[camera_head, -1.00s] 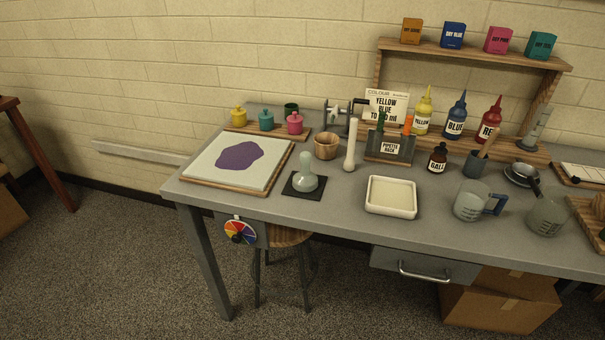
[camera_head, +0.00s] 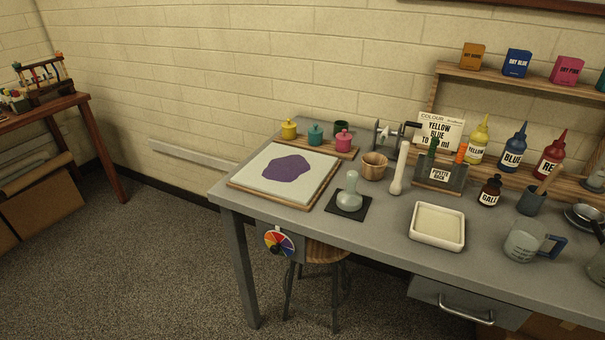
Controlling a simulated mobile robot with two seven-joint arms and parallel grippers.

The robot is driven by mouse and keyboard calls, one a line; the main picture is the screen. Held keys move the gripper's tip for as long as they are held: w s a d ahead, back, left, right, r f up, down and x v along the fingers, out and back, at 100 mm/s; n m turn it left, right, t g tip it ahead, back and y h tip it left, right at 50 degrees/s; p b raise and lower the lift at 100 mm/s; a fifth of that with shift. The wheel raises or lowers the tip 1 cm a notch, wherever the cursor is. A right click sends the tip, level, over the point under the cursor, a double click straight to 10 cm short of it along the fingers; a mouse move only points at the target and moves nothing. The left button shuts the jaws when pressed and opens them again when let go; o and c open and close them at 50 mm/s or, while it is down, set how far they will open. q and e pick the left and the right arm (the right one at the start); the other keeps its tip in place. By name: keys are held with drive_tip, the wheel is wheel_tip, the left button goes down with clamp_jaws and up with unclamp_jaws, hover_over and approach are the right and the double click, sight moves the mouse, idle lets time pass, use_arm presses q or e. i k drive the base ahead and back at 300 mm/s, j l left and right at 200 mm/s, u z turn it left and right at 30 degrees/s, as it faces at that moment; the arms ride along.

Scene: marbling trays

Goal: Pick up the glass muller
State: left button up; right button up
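The glass muller (camera_head: 350,194) is pale, greenish and translucent, with a wide round base and a narrow knobbed handle. It stands upright on a black square mat (camera_head: 334,208) near the front edge of the grey table. To its left is a white slab with a purple patch on a wooden board (camera_head: 312,195). A wooden bowl and a pale pestle-shaped tool (camera_head: 398,170) stand behind it to the right. Neither of my grippers is in view.
A white tray (camera_head: 463,243) lies to the right of the mat. A wooden bowl (camera_head: 374,168) and a pipette rack (camera_head: 440,176) stand behind. A stool (camera_head: 325,254) is under the table's front. The floor (camera_head: 150,260) in front of the table's left end is clear.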

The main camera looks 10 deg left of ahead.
sight(349, 199)
drive_tip(key=i+l+z, duration=0.1)
drive_tip(key=i+l, duration=0.15)
drive_tip(key=i+l+z, duration=0.1)
drive_tip(key=i, duration=0.35)
drive_tip(key=i+l+z, duration=0.15)
drive_tip(key=i+l, duration=0.15)
drive_tip(key=i, duration=0.05)
